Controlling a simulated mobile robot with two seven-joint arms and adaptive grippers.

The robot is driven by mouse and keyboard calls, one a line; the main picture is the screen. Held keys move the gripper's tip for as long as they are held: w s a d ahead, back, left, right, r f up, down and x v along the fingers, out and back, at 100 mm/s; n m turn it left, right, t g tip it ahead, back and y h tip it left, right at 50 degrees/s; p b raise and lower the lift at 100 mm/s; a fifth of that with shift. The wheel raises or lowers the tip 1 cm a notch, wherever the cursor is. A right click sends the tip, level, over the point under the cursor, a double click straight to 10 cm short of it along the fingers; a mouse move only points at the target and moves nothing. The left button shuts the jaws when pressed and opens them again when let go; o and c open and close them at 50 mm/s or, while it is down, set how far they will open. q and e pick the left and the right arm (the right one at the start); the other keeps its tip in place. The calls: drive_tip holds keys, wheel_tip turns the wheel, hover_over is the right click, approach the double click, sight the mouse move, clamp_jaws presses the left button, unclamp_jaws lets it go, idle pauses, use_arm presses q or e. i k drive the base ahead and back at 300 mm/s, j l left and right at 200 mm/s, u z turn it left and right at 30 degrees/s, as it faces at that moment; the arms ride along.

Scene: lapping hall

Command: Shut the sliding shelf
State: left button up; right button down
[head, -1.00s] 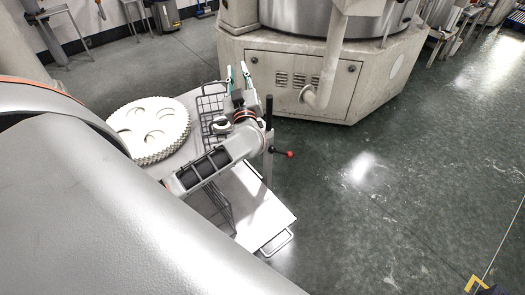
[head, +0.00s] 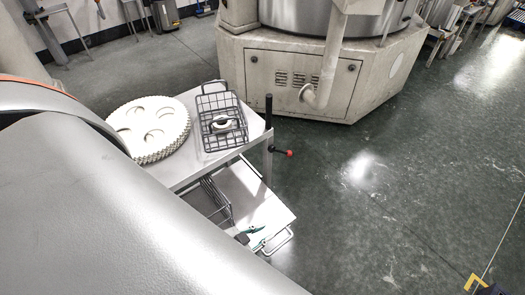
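The sliding shelf (head: 262,200) is a pale board pulled out from beneath the top of a small cart. It has a metal bar handle (head: 284,239) at its front edge. A wire rack (head: 214,196) stands on the shelf, partly under the cart top. My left gripper (head: 258,236) is low at the shelf's front end, just left of the handle. Its teal fingertips show apart, with nothing seen between them. My big grey arm link hides the rest of that gripper and the shelf's near left part.
On the cart top (head: 183,172) lie a stack of white toothed discs (head: 150,128) and a wire basket (head: 222,120) holding a small white part. A black lever with a red knob (head: 289,153) stands at the cart's right corner. A large machine (head: 300,75) is behind; open floor lies right.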

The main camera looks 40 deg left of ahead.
sight(235, 196)
drive_tip(key=k+u, duration=0.5)
drive_tip(key=k+j+u, duration=0.1)
drive_tip(key=k+u, duration=0.2)
drive_tip(key=u, duration=0.15)
